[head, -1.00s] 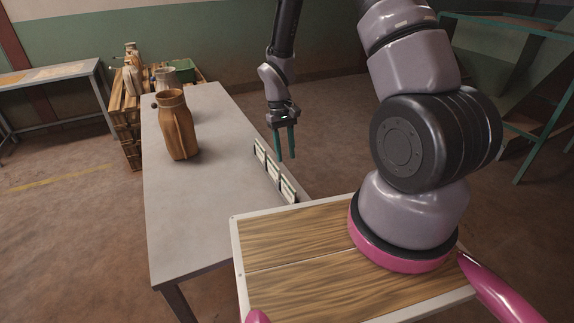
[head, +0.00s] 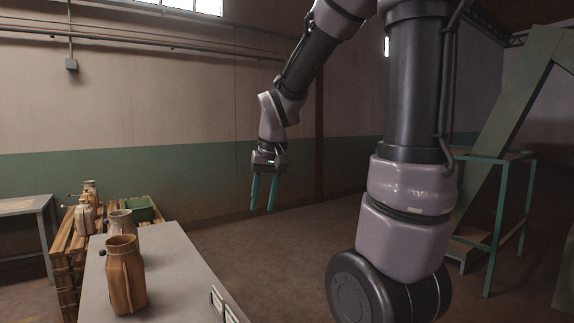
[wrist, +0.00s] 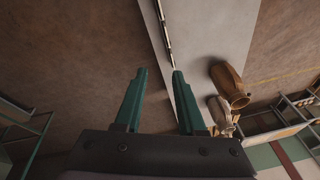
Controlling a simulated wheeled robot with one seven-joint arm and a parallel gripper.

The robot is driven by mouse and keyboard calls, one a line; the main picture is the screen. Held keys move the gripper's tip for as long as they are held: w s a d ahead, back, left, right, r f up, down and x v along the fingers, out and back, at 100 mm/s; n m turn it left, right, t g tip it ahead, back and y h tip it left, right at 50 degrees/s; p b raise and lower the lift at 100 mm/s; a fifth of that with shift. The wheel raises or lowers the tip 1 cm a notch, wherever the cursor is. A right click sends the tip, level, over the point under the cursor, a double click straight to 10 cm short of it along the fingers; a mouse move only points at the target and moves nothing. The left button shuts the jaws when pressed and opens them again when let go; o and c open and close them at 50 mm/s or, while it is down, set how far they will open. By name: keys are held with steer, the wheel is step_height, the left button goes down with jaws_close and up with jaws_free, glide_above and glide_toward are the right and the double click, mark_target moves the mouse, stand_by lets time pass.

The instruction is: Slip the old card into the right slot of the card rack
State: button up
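The card rack (head: 225,305) is cut off at the bottom of the head view, on the right edge of the grey table. Only part of its pale, dark-framed cards shows. In the wrist view the rack (wrist: 164,28) is a thin strip seen nearly edge-on along the table edge. I cannot tell which card is the old one, and the right slot is not clear in either view. My gripper (head: 263,208) hangs fingers down, above and beyond the rack in the head view. Its green fingers, also in the wrist view (wrist: 159,73), are apart with nothing between them.
A brown jug (head: 124,283) and a greyish jug (head: 121,224) stand on the table (head: 180,270). Behind are a wooden pallet stack (head: 68,245) and a green bin (head: 139,209). A green-legged stand (head: 497,215) is at right.

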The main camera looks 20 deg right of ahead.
steer(key=s+d+r+m+t+y, duration=0.1)
steer(key=s+r+t, duration=0.3)
steer(key=s+r, duration=0.6)
steer(key=shift+s+d+r+m, duration=0.25)
steer(key=shift+s+m, duration=0.45)
steer(key=shift+s, duration=0.1)
